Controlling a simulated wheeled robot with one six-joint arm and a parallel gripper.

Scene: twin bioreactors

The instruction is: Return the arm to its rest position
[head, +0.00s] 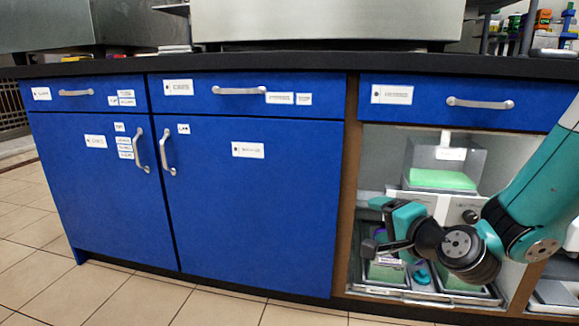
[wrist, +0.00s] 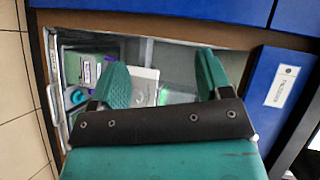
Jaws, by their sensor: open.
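My arm (head: 540,190) is teal with dark joints and reaches in from the right side of the head view. It is bent, in front of the open bay of the blue cabinet. My gripper (head: 378,226) points left in the head view, near the bay's left edge. In the wrist view my gripper (wrist: 163,76) has its two teal fingers spread wide apart, with nothing held between them. Parts of the bay behind the arm are hidden.
The open bay holds a clear container with a green block (head: 442,180) and low metal-edged trays (head: 470,298). Blue doors (head: 255,205) and drawers (head: 440,103) with handles are closed. A dark countertop (head: 300,63) runs above. The tiled floor (head: 40,270) at left is clear.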

